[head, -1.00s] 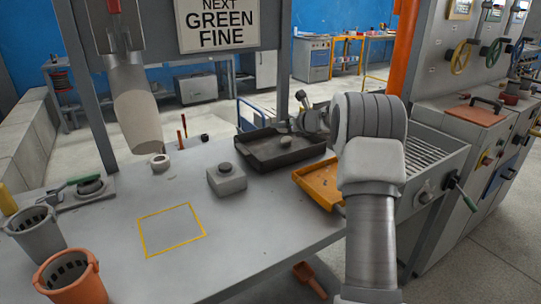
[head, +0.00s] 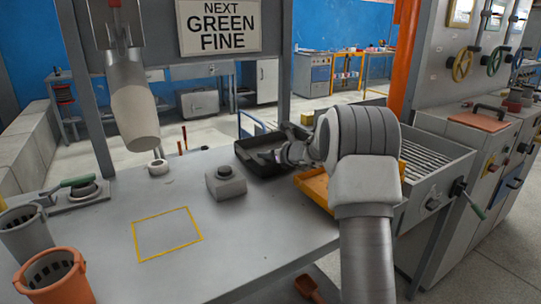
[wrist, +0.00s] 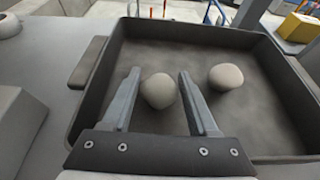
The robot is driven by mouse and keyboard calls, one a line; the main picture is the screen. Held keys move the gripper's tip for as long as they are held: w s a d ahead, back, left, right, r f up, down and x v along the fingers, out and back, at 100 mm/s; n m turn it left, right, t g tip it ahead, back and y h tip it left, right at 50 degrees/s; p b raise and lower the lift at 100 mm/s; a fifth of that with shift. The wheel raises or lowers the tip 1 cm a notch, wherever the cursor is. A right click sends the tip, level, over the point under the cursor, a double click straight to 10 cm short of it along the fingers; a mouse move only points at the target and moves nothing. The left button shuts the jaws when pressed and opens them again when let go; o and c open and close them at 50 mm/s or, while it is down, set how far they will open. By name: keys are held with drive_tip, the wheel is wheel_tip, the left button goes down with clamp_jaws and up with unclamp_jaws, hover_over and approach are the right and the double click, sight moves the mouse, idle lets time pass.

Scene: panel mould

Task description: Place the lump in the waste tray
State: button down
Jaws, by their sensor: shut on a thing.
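A dark, shallow tray (head: 247,147) stands at the far edge of the table. It fills most of the wrist view (wrist: 85,92). My gripper (head: 274,157) is over this tray. In the wrist view my gripper (wrist: 157,84) is shut on a rounded grey-brown lump (wrist: 159,91), with a finger on each side of it. A second, similar lump (wrist: 226,77) lies in the tray to the right of the fingers. I cannot tell whether the held lump touches the tray floor. In the head view my gripper and arm cover part of the tray.
An orange tray (head: 313,187) sits right of the dark tray, partly behind my arm. A grey block with a knob (head: 226,183) stands in front of the dark tray. A hanging cylinder (head: 134,110) is at left. A yellow-outlined square (head: 167,234) is bare.

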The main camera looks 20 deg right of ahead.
drive_tip(key=shift+c, duration=0.8)
unclamp_jaws()
drive_tip(key=shift+s+d+r, duration=0.1)
drive_tip(key=shift+s+r, duration=0.05)
drive_tip(key=shift+s, duration=0.05)
drive_tip(key=p+v, duration=0.1)
drive_tip(key=v, duration=1)
drive_tip(key=shift+s+r, duration=0.1)
drive_tip(key=shift+s, duration=0.2)
